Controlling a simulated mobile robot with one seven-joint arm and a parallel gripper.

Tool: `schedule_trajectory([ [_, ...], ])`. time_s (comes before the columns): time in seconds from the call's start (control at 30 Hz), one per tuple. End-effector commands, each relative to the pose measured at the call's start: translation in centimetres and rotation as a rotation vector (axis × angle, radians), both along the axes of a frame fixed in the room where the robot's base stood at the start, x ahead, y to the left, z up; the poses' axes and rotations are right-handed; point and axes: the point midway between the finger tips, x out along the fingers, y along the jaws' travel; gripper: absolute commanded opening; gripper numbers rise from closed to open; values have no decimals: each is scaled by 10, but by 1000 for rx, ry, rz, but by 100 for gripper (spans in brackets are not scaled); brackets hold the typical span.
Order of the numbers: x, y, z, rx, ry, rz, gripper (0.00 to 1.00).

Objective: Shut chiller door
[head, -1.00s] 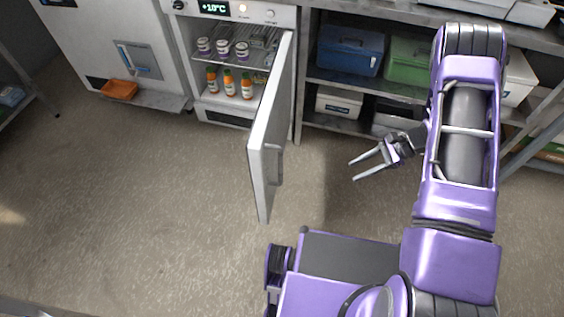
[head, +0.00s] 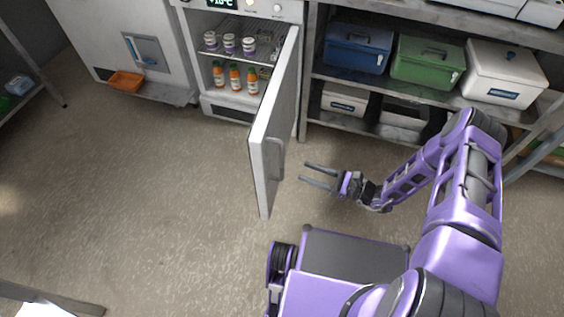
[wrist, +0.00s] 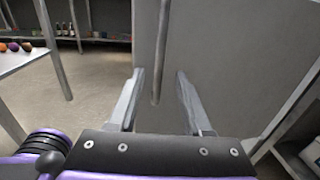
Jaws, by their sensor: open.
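The chiller (head: 236,108) stands at the back. Its door (head: 271,128) is wide open and sticks out toward me, with a bar handle (head: 273,158) on its right-hand face. Jars (head: 229,43) and orange bottles (head: 235,77) stand on the shelves inside. My gripper (head: 304,174) is open and empty, right of the door near the handle, apart from it in the head view. In the wrist view the door face (wrist: 215,50) fills the middle, and the upright handle (wrist: 160,60) shows between and beyond my two fingers (wrist: 157,85).
A shelf rack with a blue box (head: 357,48), a green box (head: 428,62) and white boxes (head: 503,75) stands right of the chiller. A white machine with an orange tray (head: 126,81) stands to its left. The floor (head: 150,190) left of the door is clear.

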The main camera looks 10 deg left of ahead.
Motion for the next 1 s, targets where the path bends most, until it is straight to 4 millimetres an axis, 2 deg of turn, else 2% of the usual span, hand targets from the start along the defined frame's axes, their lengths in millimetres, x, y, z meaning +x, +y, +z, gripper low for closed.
schedule_trajectory([
  [0.03,1,13,0,0,1,5,50],
  [0.2,8,48,-1,-1,-1,4,50],
  [0.4,13,79,0,-1,-1,3,50],
  [0.6,16,92,0,-2,-1,2,50],
  [0.87,16,93,0,-2,0,1,50],
  [1.0,16,93,0,-2,0,1,28],
])
